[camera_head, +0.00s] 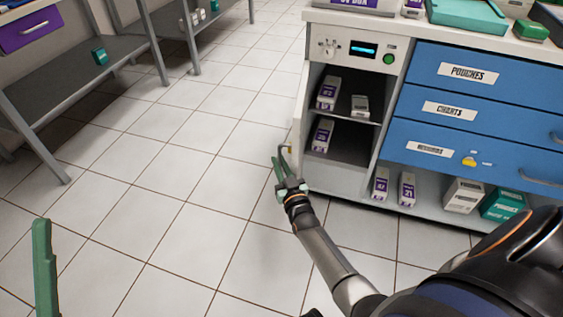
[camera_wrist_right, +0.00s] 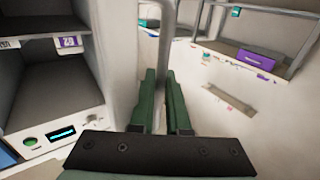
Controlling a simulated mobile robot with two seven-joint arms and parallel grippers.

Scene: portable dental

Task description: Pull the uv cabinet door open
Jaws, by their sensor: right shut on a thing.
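The UV cabinet (camera_head: 345,165) stands at right with its front opening uncovered, showing two shelves with small white-and-purple boxes. Its white door (camera_head: 298,115) is swung out at the opening's left side and shows nearly edge-on; it also shows in the right wrist view (camera_wrist_right: 112,45). My right gripper (camera_head: 282,168) is shut on the grey door handle (camera_head: 285,149), whose bar (camera_wrist_right: 168,35) runs between the green fingers (camera_wrist_right: 162,95) in the wrist view. Of my left gripper (camera_head: 43,265), a green finger shows at lower left, well away from the cabinet; its opening cannot be judged.
A control panel with a lit display (camera_head: 364,49) and green button sits above the opening. Blue drawers (camera_head: 470,105) stand at right, with boxes (camera_head: 407,188) on the low shelf below. Grey benches (camera_head: 85,70) stand at far left. The tiled floor (camera_head: 180,180) between is clear.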

